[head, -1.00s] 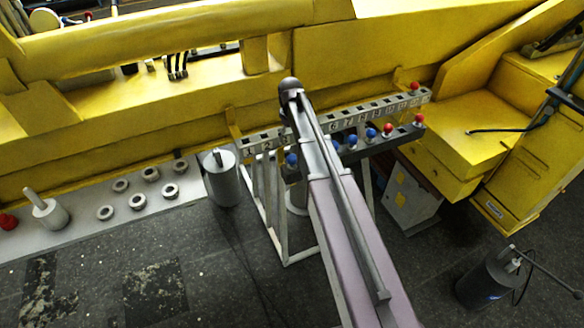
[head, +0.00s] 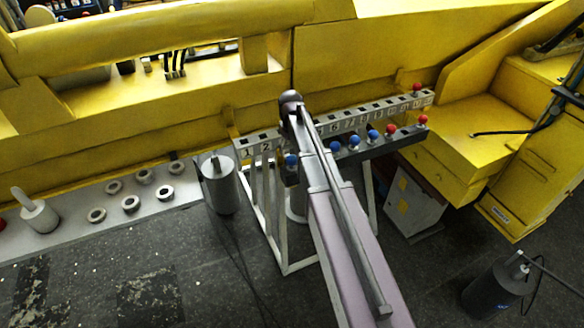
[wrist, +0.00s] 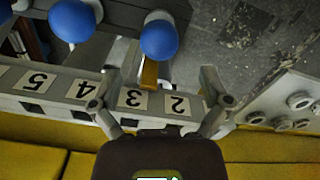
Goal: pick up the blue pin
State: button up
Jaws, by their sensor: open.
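Several blue pins stand in the lower dark rail (head: 385,145) of a rack. One blue pin (head: 291,159) is left of my arm; others (head: 354,141) are to its right. In the wrist view, the nearest round blue pin head (wrist: 159,38) is beyond my fingertips, and a second blue pin (wrist: 72,18) is to its left. My gripper (wrist: 160,75) is open with nothing between its fingers, above the numbered rail (wrist: 60,90) around slots 2 to 4. In the head view my arm hides the gripper's fingers and part of the rack.
Red pins (head: 423,119) stand at the rack's right end. The yellow boom (head: 370,60) runs close behind the rack. A grey cylinder (head: 219,185) stands at its left. Several metal rings (head: 131,203) lie on a pale plate. A dark cylinder (head: 495,285) stands on the floor at right.

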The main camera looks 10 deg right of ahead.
aim_at(291, 156)
dwell(0.3)
jog(key=shift+s+d+f+b, duration=0.1)
jog(key=shift+s+f+b, duration=0.05)
jog(key=shift+f+b, duration=2.45)
grip_shut()
jog(key=shift+r, duration=0.25)
notch_tip(291, 156, up, 10)
jog(key=p, duration=1)
jog(key=shift+f, duration=0.25)
jog(key=shift+r, duration=0.1)
notch_tip(291, 156, up, 7)
jog(key=p, duration=0.7)
jog(key=shift+r+p, duration=0.2)
jog(key=shift+p, duration=0.1)
jog(key=shift+s+f, duration=0.1)
dwell(0.5)
